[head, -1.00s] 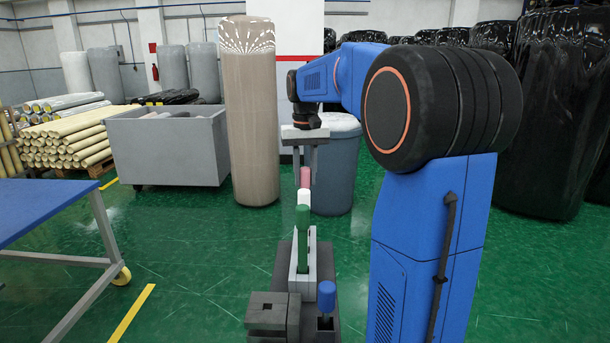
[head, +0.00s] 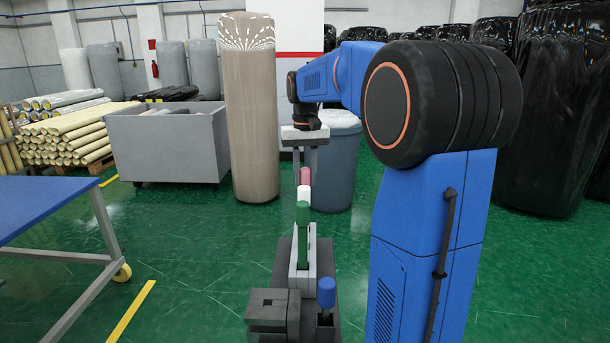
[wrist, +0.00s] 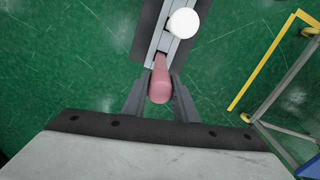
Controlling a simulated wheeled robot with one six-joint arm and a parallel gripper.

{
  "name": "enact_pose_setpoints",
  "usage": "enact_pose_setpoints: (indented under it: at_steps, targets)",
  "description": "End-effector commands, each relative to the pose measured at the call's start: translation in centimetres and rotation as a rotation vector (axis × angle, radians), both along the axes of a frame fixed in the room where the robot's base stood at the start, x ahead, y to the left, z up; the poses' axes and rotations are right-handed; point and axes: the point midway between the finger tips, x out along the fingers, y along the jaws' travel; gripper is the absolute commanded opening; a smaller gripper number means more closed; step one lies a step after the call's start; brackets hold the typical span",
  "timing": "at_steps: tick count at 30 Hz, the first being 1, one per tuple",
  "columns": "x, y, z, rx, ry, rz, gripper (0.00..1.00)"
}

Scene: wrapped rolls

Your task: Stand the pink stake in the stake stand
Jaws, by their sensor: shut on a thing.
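The pink stake (head: 304,175) is between the jaws of my gripper (head: 305,165), and in the wrist view the stake (wrist: 160,86) sits between both fingers (wrist: 159,98). My gripper is shut on it. The stake stand (head: 303,262) is a long grey block on a dark base; it also shows in the wrist view (wrist: 179,50). The pink stake is at the far end of the stand, beyond the white stake (head: 304,193). Its lower end shows at the stand's end slot; I cannot tell whether it is inside or how deep.
A blue-topped piece (head: 326,292) and a dark grey block (head: 270,306) are at the near end. A blue table (head: 45,205) is left; a tall wrapped roll (head: 250,120) and grey bin (head: 165,150) stand behind.

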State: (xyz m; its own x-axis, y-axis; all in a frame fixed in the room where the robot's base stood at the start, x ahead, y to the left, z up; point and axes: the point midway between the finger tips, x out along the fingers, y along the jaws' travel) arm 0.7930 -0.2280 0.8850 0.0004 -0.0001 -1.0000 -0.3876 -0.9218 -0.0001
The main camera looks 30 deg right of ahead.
Motion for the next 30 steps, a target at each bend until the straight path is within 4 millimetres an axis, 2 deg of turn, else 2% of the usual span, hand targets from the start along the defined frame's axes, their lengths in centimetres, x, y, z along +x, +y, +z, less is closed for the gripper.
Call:
enact_pose_setpoints:
  at_steps: [30]
  targets:
    - [0.0,0.0,-1.6,0.0,0.0,0.0,0.0]
